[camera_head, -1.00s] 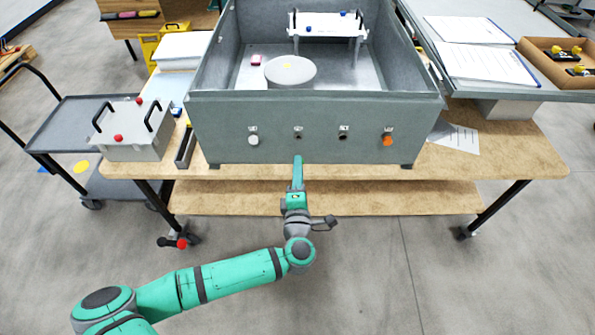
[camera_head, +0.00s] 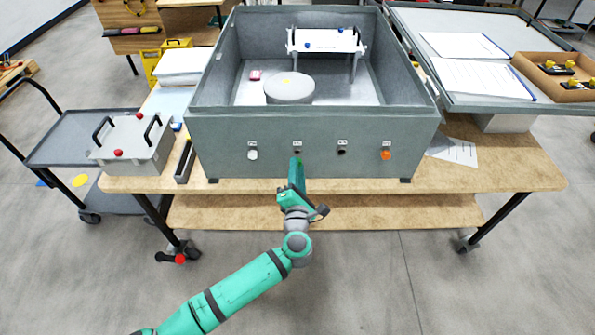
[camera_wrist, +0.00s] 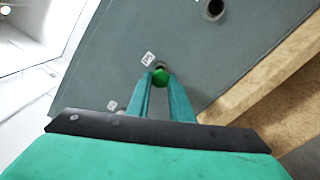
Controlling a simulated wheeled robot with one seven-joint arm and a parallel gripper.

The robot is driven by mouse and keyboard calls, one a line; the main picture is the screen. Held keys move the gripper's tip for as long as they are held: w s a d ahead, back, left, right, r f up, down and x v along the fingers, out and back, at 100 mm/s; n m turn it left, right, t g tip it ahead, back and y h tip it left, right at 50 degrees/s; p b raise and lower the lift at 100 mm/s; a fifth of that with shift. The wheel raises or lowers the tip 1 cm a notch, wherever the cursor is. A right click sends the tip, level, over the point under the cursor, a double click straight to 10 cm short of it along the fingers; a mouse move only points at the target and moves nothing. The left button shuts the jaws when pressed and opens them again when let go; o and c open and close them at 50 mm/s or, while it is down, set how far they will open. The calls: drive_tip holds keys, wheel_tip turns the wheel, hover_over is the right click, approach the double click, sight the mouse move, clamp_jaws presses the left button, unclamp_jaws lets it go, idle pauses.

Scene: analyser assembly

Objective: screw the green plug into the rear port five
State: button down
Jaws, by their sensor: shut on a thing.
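My gripper (camera_head: 296,164) is in front of the grey housing's near wall (camera_head: 220,162), at the second port (camera_head: 297,150) from the left. In the wrist view my gripper (camera_wrist: 161,80) is shut on the green plug (camera_wrist: 160,76), which sits between the fingertips. The plug is right against or very close to the wall, below a small label (camera_wrist: 148,58). I cannot tell how far the plug is in, and the label's number is too small to read.
A white plug (camera_head: 252,154) fills the port to the left. An open port (camera_head: 342,150) and an orange plug (camera_head: 386,154) are to the right. The wooden table edge (camera_head: 450,192) runs below the wall. A grey box with black handles (camera_head: 135,150) stands at left.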

drive_tip(key=n, duration=0.6)
drive_tip(key=w+n, duration=0.1)
drive_tip(key=n, duration=1)
drive_tip(key=shift+w+n, duration=0.25)
drive_tip(key=shift+n, duration=0.15)
drive_tip(key=shift+w, duration=0.7)
idle(1.6)
